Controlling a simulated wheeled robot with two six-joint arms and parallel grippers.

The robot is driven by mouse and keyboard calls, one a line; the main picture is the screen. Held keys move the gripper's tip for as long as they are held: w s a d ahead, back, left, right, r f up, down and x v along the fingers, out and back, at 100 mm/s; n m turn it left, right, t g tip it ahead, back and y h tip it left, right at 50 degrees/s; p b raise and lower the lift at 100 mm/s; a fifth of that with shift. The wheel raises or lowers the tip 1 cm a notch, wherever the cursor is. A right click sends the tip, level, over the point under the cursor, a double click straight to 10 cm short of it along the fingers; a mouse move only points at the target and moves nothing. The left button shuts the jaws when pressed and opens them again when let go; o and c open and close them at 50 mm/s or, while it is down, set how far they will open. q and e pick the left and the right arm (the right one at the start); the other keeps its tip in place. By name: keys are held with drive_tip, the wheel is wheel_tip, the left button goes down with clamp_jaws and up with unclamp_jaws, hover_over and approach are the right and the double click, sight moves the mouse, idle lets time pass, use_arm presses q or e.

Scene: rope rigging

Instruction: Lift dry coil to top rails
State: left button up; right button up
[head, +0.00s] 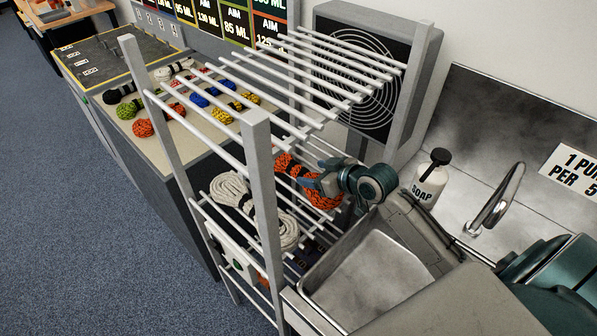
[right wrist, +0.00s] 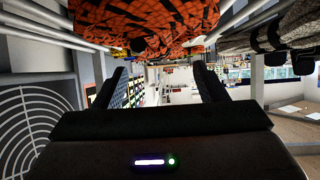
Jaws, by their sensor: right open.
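A rack has white top rails (head: 300,70), with clear space on them. On its lower level lie an orange-and-black coil (head: 288,165) and a cream coil (head: 232,190). Which coil is dry cannot be told by sight. My right gripper (head: 306,183) is at the orange coil, below the top rails, and hides part of it. In the right wrist view the right jaws (right wrist: 158,85) are open with nothing between them. The orange coil (right wrist: 145,25) fills the top of that view, above the jaws. My left gripper is not in view.
A steel sink (head: 370,280) with a soap bottle (head: 430,180) and tap (head: 497,200) stands right of the rack. A fan unit (head: 375,60) stands behind it. A bench to the left holds several small coloured coils (head: 143,128). Rack posts (head: 262,190) stand close to my arm.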

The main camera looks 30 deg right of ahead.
sight(300, 168)
drive_tip(key=shift+w+a+p, duration=0.15)
drive_tip(key=shift+w+p, duration=0.15)
drive_tip(key=shift+w, duration=0.15)
drive_tip(key=p+x, duration=0.1)
drive_tip(key=x, duration=0.2)
drive_tip(key=shift+w+f, duration=0.15)
drive_tip(key=shift+w, duration=0.15)
drive_tip(key=shift+w+f, duration=0.3)
drive_tip(key=shift+w, duration=0.05)
drive_tip(key=shift+s, duration=0.1)
drive_tip(key=shift+r, duration=0.1)
clamp_jaws()
